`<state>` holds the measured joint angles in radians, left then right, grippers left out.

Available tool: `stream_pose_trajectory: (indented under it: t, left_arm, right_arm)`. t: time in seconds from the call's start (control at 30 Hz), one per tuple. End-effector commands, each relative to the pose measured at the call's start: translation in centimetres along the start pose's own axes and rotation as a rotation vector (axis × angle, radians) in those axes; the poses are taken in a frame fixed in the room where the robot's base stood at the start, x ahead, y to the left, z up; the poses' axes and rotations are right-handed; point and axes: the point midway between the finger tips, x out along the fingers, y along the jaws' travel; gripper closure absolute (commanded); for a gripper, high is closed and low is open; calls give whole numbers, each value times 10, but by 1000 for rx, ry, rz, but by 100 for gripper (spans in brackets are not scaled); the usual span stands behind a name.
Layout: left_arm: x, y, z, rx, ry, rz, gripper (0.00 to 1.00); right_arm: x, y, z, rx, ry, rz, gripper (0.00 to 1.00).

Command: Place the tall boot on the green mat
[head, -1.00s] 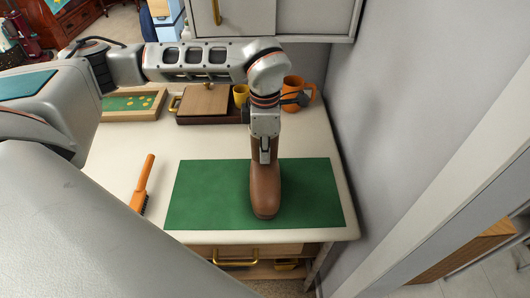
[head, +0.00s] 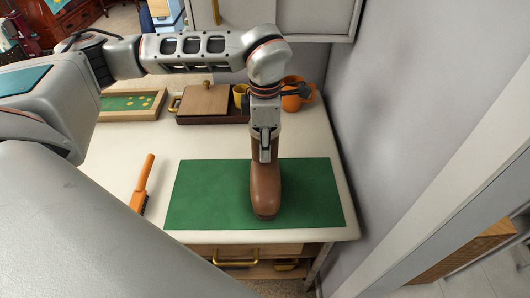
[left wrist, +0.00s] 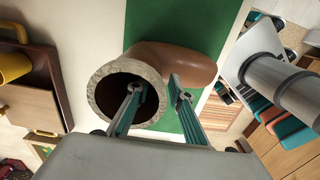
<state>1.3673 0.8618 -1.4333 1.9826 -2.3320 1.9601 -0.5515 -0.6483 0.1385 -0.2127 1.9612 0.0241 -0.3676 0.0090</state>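The tall brown boot (head: 266,190) stands upright on the green mat (head: 205,195), its toe toward the front edge. My left gripper (head: 265,155) is directly above the boot's shaft, pointing down. In the left wrist view the boot (left wrist: 185,62) shows its open, pale-rimmed top. My left gripper (left wrist: 158,92) is open there, with one finger over the boot's opening and the other outside the rim, the shaft wall between them. The green mat (left wrist: 170,18) shows beneath. My right gripper is not in view.
An orange-handled brush (head: 143,182) lies left of the mat. A grey wall (head: 390,110) rises close on the right.

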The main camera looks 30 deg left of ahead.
Motion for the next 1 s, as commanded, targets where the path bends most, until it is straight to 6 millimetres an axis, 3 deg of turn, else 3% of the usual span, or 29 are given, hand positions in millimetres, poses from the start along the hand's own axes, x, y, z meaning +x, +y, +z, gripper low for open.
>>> stream_pose_trajectory:
  t: [0.3,0.5,1.0]
  left_arm:
    - [-66,1,0,-1,-2,5,79]
    - [-91,0,0,0,-1,2,79]
    - [-98,0,0,1,0,0,79]
  right_arm:
    - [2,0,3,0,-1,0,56]
    - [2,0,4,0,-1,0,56]
    - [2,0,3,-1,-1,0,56]
